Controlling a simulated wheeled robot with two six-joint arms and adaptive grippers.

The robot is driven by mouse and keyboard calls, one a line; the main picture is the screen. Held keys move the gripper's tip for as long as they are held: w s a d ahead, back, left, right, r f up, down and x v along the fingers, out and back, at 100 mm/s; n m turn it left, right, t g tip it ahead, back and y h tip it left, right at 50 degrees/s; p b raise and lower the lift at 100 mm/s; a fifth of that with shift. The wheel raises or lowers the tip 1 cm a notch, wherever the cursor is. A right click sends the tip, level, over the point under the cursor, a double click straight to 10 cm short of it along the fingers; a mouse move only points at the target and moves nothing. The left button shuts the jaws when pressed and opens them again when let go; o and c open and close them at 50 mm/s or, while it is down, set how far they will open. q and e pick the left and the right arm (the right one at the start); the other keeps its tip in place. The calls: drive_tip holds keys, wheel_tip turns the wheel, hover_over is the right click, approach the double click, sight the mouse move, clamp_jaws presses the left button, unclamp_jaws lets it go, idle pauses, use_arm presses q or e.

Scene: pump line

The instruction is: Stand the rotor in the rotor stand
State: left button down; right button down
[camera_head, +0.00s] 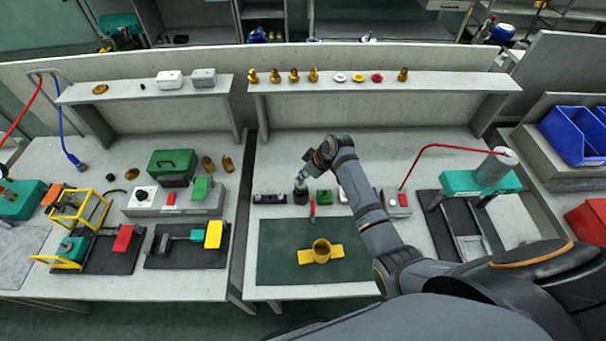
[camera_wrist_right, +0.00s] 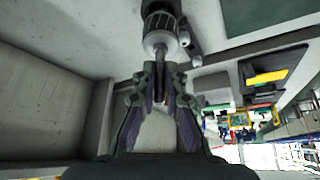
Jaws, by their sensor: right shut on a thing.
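Just beyond the fingertips are a silver collar (camera_wrist_right: 160,42) and a dark ribbed cylinder (camera_wrist_right: 158,14), in line with the shaft; I take the held piece to be the rotor. In the head view a dark round piece (camera_head: 300,195) shows directly below the gripper. I cannot tell whether it is part of the rotor or the rotor stand. My left gripper is not in view.
A yellow pump housing (camera_head: 321,251) lies on the green mat (camera_head: 275,240), with a red-handled tool (camera_head: 312,210) behind it.

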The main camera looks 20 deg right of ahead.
sight(301, 171)
drive_tip(key=shift+f+b, duration=0.55)
drive_tip(key=shift+f, duration=0.55)
idle(0.5)
drive_tip(key=c, duration=1)
unclamp_jaws()
drive_tip(key=shift+r, duration=0.1)
wheel_tip(301, 171, up, 5)
drive_tip(key=p, duration=0.5)
drive_tip(key=shift+r+p, duration=0.5)
drive_tip(key=shift+r, duration=0.4)
drive_tip(key=shift+s+f, duration=0.1)
